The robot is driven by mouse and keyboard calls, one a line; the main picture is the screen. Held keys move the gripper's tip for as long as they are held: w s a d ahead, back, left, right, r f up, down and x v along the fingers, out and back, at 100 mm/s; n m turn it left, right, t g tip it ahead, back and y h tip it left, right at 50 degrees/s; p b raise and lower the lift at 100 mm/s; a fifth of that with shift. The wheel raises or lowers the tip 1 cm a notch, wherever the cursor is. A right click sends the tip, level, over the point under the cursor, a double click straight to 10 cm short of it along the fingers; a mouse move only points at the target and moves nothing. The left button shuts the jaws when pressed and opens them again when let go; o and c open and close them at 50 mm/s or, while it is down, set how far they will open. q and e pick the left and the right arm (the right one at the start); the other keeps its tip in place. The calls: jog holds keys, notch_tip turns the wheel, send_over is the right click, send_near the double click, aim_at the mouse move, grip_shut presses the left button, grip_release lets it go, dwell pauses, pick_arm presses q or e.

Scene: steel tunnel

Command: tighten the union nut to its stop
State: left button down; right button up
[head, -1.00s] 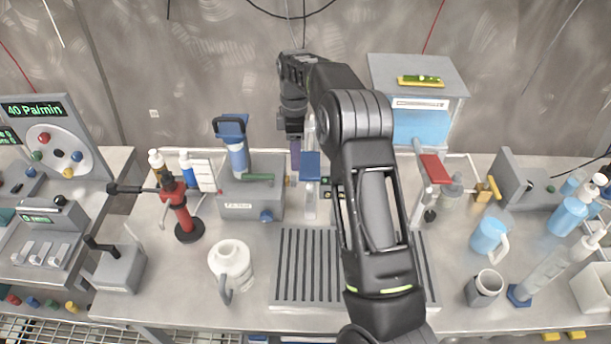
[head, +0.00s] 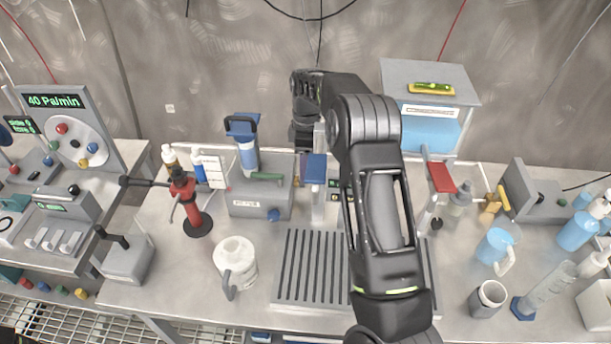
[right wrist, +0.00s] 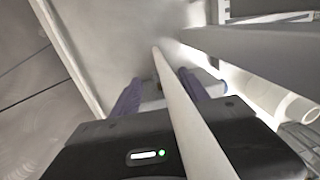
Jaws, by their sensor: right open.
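My right gripper (head: 302,166) points down at the back of the bench, behind a blue-topped upright fixture (head: 316,168). In the right wrist view its two purple fingers (right wrist: 158,78) are apart, with a pale rod or tube (right wrist: 185,120) running through the picture between and in front of them. I cannot tell whether the fingers touch anything. I cannot make out the union nut in either view; it may be hidden by my gripper or arm. My left gripper is not in view.
A grey cabinet with a blue front (head: 430,128) is at the right. A slotted plate (head: 300,270) and white jug (head: 235,262) lie nearer.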

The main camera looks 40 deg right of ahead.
jog(key=shift+s+a+f+p, duration=0.1)
jog(key=shift+f+p, duration=0.2)
jog(key=shift+f, duration=0.85)
jog(key=shift+s+a+f+p, duration=0.1)
jog(key=shift+f+p, duration=0.15)
jog(key=shift+f, duration=0.9)
jog(key=shift+c, duration=0.2)
grip_shut()
